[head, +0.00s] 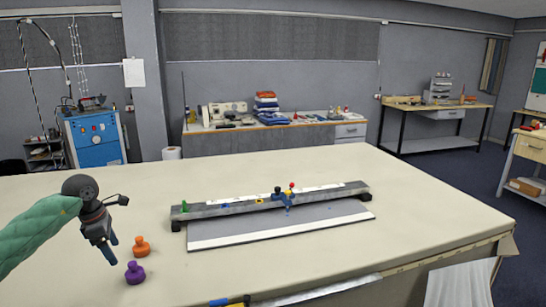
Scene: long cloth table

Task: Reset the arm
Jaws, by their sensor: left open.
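My left arm (40,228) in a green sleeve comes in from the left. My left gripper (112,252) is open and empty, pointing down over the left part of the table. An orange knobbed piece (140,246) stands on the table just right of its fingers. A purple knobbed piece (135,272) stands a little nearer, below and right of the fingers. Neither is between the fingers. My right gripper is not in view.
A long grey rail (230,209) lies on the cloth table (420,210), with a green piece (184,206) and a blue piece (283,197) on it. A grey-white board (290,229) lies in front. A blue-and-yellow item (228,301) shows at the bottom edge. The table's right side is clear.

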